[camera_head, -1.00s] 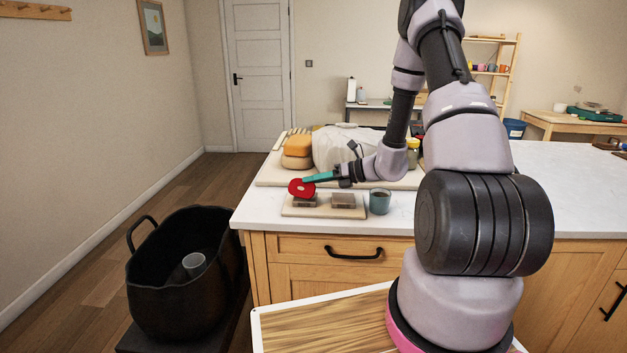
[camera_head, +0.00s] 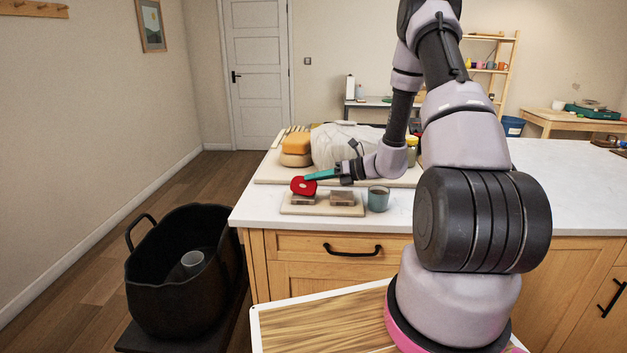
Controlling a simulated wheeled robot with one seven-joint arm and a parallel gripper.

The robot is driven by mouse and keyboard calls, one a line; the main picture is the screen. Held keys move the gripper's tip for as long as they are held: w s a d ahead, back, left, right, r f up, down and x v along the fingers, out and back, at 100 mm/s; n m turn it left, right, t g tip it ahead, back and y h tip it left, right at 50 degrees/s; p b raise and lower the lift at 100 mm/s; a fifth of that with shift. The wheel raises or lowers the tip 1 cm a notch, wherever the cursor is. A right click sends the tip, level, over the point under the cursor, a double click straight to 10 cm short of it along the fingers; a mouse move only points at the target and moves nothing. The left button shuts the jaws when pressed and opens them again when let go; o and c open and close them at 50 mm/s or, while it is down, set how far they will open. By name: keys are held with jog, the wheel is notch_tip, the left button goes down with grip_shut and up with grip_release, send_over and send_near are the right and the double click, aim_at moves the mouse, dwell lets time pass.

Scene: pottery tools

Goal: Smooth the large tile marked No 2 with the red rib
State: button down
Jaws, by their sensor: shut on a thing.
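My gripper (camera_head: 338,172) reaches in from the right and is shut on the teal handle of the red rib (camera_head: 303,186). The rib's red disc, with a small hole, is over the back of the left tile (camera_head: 302,200) and hides part of it. I cannot tell whether it touches the tile. A second brown tile (camera_head: 342,198) sits to the right. Both tiles lie on a pale board (camera_head: 322,210) near the counter's front edge. The number marks on the tiles are too small to read.
A grey-green cup (camera_head: 378,199) stands just right of the board. Behind are a larger board (camera_head: 266,180), an orange block (camera_head: 297,143) on a tan round piece, a pale bag (camera_head: 345,146) and a yellow-lidded jar (camera_head: 412,150). A black bin (camera_head: 185,285) stands left of the counter.

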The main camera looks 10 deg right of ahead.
jog(key=shift+w+d+f, duration=0.15)
jog(key=shift+w+d, duration=0.45)
jog(key=shift+w, duration=0.05)
jog(key=shift+w+d+f, duration=0.15)
jog(key=shift+w+d, duration=0.45)
jog(key=shift+w, duration=0.05)
jog(key=shift+w+d+r, duration=0.15)
jog(key=shift+w+d, duration=0.45)
jog(key=shift+d, duration=0.05)
jog(key=shift+r, duration=1.1)
notch_tip(320, 180, up, 5)
